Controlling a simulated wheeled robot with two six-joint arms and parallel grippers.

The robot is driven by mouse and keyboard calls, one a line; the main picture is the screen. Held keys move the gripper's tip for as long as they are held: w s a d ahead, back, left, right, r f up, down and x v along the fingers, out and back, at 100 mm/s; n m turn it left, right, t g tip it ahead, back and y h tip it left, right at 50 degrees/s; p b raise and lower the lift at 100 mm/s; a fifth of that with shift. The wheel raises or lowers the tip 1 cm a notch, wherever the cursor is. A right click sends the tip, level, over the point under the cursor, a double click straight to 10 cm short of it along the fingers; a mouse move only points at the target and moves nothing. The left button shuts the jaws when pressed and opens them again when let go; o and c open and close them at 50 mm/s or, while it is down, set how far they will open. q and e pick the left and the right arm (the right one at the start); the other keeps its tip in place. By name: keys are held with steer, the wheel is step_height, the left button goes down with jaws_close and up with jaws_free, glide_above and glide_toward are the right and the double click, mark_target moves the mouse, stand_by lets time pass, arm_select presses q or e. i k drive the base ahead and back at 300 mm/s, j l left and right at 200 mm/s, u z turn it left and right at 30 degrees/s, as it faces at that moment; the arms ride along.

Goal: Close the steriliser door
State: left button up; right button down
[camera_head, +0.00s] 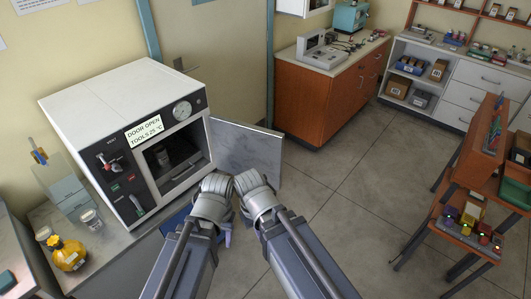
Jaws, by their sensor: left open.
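The steriliser (98,100) is a white box with a dark front panel on the counter at the left. Its label (144,132) reads "DOOR OPEN" and "TOOLS 25 °C". The steriliser door (247,152), a pale grey panel, stands swung out to the right of the chamber (174,158), which is open with a dark object inside. My left gripper (228,236) is open, just below the door's lower edge, and partly hidden by its wrist. I cannot tell whether it touches the door. My right wrist is beside it, below the door; its jaws are not clearly visible.
A yellow-orange flask (67,252) and a small glass jar (91,219) stand on the counter left of my arms. A wooden cabinet (320,99) with instruments stands at the back. A wooden rack table (466,232) is at the right. The floor (345,205) between is clear.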

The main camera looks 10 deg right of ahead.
mark_target(240, 147)
steer(key=l+z, duration=0.15)
steer(key=z, duration=0.3)
steer(key=i+l+z, duration=0.1)
steer(key=z, duration=0.35)
steer(key=i+z, duration=0.15)
steer(key=z, duration=0.25)
steer(key=i+l+z, duration=0.1)
steer(key=z, duration=0.35)
steer(key=i+u, duration=0.2)
steer(key=i, duration=0.55)
steer(key=i+l+u, duration=0.25)
steer(key=i, duration=0.45)
steer(key=i+j+u, duration=0.15)
steer(key=i+u, duration=0.15)
steer(key=i, duration=0.45)
steer(key=i+u, duration=0.3)
steer(key=i, duration=0.5)
steer(key=u, duration=0.45)
steer(key=i+u, duration=0.1)
steer(key=u, duration=0.3)
steer(key=l+u, duration=0.1)
steer(key=u, duration=0.8)
steer(key=l+u, duration=0.1)
steer(key=u, duration=0.35)
steer(key=l+u, duration=0.1)
steer(key=u, duration=0.3)
steer(key=l+u, duration=0.1)
steer(key=u, duration=0.35)
steer(key=i, duration=0.05)
